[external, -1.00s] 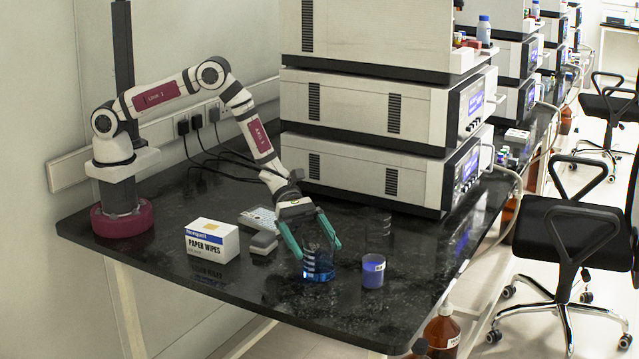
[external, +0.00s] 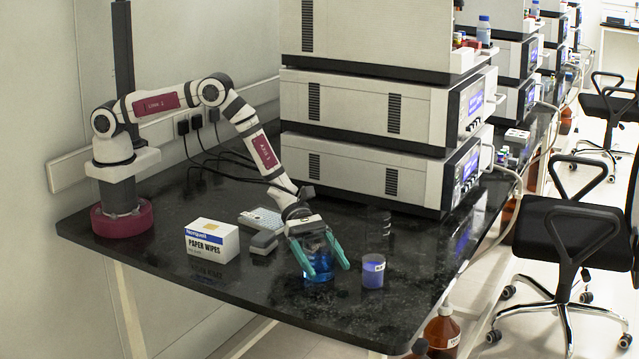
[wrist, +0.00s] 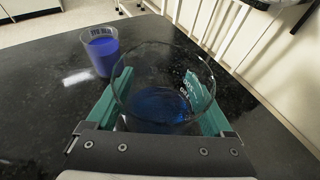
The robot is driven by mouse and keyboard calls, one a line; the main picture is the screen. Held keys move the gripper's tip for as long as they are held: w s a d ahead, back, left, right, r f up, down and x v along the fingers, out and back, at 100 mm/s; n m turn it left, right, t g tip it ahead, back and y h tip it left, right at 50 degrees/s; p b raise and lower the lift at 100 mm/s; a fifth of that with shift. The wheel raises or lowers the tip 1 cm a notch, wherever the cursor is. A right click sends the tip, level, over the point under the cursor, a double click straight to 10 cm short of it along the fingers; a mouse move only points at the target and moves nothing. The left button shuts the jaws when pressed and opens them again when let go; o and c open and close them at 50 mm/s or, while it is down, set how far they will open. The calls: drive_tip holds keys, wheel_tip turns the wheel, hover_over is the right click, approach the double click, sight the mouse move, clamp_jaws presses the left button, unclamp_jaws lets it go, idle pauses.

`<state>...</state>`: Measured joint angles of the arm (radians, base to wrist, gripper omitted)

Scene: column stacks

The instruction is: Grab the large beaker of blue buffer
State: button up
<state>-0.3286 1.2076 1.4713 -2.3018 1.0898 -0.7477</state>
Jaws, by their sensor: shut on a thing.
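The large glass beaker (external: 317,268) stands on the black bench with clear blue liquid in its lower part. In the wrist view the beaker (wrist: 160,108) fills the middle, its open rim facing the camera. My gripper (external: 324,271) has its green fingers on opposite sides of the beaker and is shut on it; the fingers also show in the wrist view (wrist: 165,105). The beaker looks upright, and I cannot tell whether its base still touches the bench.
A smaller cup of opaque blue-violet liquid (external: 373,272) stands just right of the beaker. A paper wipes box (external: 212,241) and a grey device with a pale top (external: 262,222) are to the left. Stacked instruments (external: 375,170) stand behind. The bench's front edge is close.

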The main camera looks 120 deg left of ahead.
sight(324, 245)
drive_tip(key=shift+r, duration=0.1)
drive_tip(key=shift+r, duration=0.75)
drive_tip(key=r, duration=0.2)
drive_tip(key=shift+d+r, duration=0.2)
drive_tip(key=shift+r, duration=0.2)
drive_tip(key=s+d+r, duration=0.5)
drive_tip(key=d+r, duration=0.1)
drive_tip(key=d, duration=0.4)
drive_tip(key=shift+s+r, duration=0.2)
drive_tip(key=shift+r, duration=0.05)
idle(1.7)
